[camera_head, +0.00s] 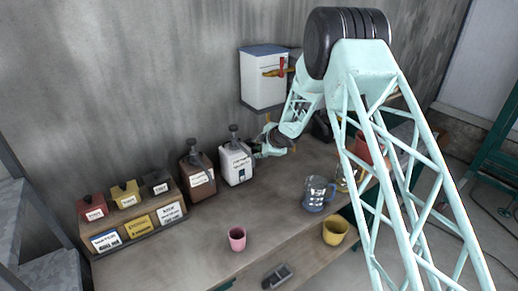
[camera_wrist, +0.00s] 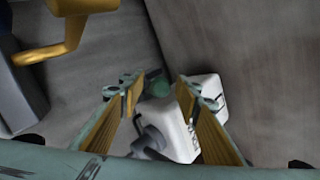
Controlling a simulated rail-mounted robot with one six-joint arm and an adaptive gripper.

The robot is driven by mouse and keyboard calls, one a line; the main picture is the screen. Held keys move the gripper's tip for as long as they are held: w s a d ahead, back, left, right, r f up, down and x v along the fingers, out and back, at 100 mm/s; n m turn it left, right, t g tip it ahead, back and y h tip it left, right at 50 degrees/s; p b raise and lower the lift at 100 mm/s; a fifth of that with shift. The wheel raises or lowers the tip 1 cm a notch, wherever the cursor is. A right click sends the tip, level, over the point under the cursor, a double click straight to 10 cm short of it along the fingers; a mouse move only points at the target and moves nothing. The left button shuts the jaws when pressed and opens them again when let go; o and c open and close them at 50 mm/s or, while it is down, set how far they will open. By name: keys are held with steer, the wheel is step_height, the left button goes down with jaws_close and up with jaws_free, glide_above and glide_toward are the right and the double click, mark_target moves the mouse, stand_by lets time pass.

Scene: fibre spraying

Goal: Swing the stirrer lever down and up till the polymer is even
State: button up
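A yellow crank-like lever (camera_head: 272,72) with a red part beside it is on the front of a white wall box (camera_head: 262,88) with a blue top. The lever shows large at the upper left of the wrist view (camera_wrist: 62,42), beside a blue-grey body. My gripper (camera_wrist: 158,90) is open and empty, with yellow pads on its fingers. It is apart from the lever, to its lower right in the wrist view. In the head view my gripper (camera_head: 266,146) is below the box, near the white pump bottle. No polymer can be made out.
The white pump bottle (camera_head: 236,163) also shows between and beyond my fingers (camera_wrist: 178,128). A brown pump bottle (camera_head: 197,175) and a labelled rack (camera_head: 135,225) stand left.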

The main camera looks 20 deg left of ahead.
steer(key=shift+a+f, duration=0.1)
steer(key=shift+f, duration=0.05)
jaws_close()
stand_by(0.4)
